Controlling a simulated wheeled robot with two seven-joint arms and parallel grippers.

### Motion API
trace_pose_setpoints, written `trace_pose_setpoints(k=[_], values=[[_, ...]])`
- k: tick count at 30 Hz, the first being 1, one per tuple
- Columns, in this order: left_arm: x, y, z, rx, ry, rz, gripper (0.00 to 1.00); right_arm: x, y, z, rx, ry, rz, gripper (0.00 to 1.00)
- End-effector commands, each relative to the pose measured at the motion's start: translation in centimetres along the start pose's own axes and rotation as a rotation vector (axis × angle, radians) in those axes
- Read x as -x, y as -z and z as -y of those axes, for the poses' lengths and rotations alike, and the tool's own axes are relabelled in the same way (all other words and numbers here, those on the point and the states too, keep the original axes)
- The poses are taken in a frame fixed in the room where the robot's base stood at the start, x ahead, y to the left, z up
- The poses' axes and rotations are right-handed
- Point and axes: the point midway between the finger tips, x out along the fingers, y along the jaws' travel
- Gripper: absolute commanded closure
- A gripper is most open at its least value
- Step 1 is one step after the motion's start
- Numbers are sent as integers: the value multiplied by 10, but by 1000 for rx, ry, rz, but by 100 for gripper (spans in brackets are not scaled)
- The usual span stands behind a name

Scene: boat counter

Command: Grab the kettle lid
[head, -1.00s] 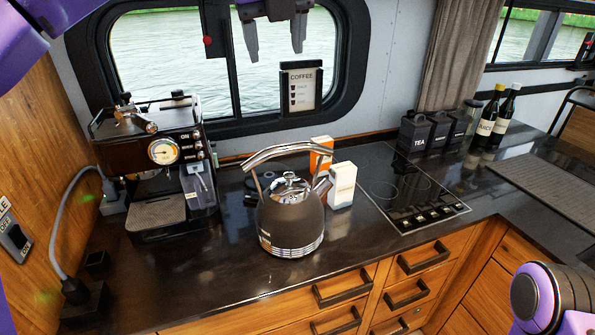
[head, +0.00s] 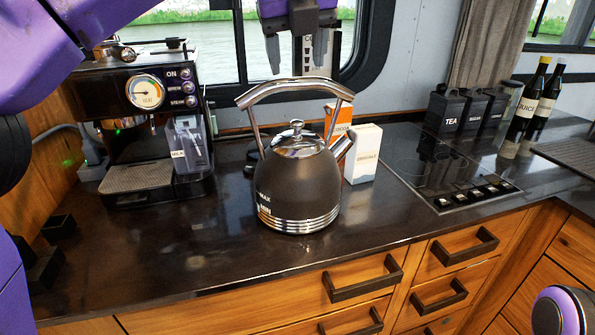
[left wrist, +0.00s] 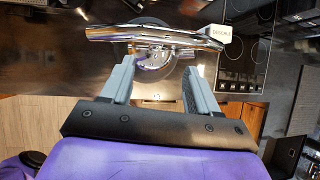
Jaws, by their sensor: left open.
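The dark kettle (head: 297,192) stands upright on the counter in the middle of the head view. Its shiny domed lid (head: 298,141) with a small knob sits on top, under the arched chrome handle. My left gripper (head: 297,62) is open and empty, pointing down above the kettle handle in the head view. In the left wrist view the lid (left wrist: 155,62) shows beyond and between the open fingers (left wrist: 158,82), partly covered by the chrome handle (left wrist: 155,36). The fingers look apart from the lid. My right gripper is not in view.
A cocoa box (head: 335,122) and a white box (head: 363,153) stand just right of the kettle. The coffee machine (head: 140,128) is at left, the cooktop (head: 440,170) at right. Black canisters (head: 466,110) and bottles (head: 525,103) stand farther right. The counter front is clear.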

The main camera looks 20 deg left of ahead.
Motion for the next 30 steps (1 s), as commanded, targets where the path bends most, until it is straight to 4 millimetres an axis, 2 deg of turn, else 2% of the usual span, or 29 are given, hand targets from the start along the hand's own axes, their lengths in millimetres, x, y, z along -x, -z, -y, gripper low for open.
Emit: trace_pose_setpoints(k=[1, 3, 16, 21, 25, 30], values=[[-20, 12, -4, 1, 0, 1, 40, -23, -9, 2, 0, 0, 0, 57], [-25, 15, -5, 2, 0, 1, 40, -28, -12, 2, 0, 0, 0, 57], [-84, 15, -5, 1, -1, -1, 40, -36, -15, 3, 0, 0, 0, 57], [-116, 18, -5, 0, -2, -1, 40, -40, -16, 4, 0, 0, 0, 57], [-127, 17, -4, 1, 0, 0, 40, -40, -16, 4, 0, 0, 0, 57], [-128, 17, -4, 2, 0, 0, 40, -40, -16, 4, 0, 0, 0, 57]])
